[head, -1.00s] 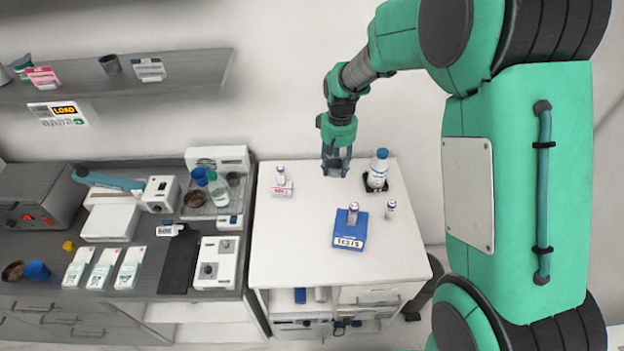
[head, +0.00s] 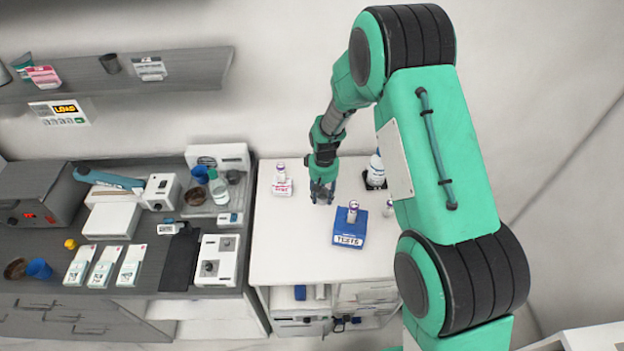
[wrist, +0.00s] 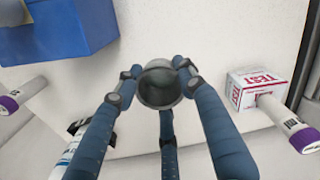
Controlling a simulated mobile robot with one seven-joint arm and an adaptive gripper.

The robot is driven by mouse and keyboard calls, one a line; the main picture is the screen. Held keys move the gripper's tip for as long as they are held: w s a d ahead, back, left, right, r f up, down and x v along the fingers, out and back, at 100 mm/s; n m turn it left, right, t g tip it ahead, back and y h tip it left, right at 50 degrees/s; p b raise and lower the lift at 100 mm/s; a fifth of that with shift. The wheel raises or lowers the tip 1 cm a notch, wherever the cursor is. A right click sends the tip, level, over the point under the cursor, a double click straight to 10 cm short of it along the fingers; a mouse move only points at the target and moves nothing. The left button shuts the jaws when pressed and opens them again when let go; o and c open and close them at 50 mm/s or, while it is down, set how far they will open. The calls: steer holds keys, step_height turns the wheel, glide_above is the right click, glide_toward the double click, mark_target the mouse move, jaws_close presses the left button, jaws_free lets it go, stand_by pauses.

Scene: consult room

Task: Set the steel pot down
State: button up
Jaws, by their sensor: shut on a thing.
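The steel pot (wrist: 160,85) is a small round grey vessel with a dark inside, seen from above in the wrist view. My gripper (wrist: 160,90) is shut on it, with blue fingers around its sides. In the head view my gripper (head: 322,190) is low over the back of the white table (head: 285,235), between a pink-and-white test box and a white bottle. The pot is mostly hidden by the fingers there. I cannot tell whether its base touches the tabletop.
The pink-and-white test box (head: 282,187) with a vial stands left of my gripper. A blue box (head: 350,234) with a vial is in front. The white bottle (head: 376,168) and another vial (head: 389,208) are to the right. The table's front left is clear.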

steer(key=shift+f, duration=0.1)
steer(key=shift+w, duration=0.15)
steer(key=w+a, duration=0.1)
steer(key=w, duration=0.4)
steer(key=w+a+f+p, duration=0.1)
steer(key=w, duration=0.4)
steer(key=w+a, duration=0.1)
steer(key=w, duration=0.4)
steer(key=shift+w+f+p, duration=0.2)
steer(key=shift+f+p, duration=0.05)
steer(key=shift+p, duration=0.1)
steer(key=shift+f+p, duration=0.3)
steer(key=shift+f, duration=1.45)
steer(key=shift+f, duration=0.15)
steer(key=o, duration=1.1)
steer(key=shift+o, duration=0.2)
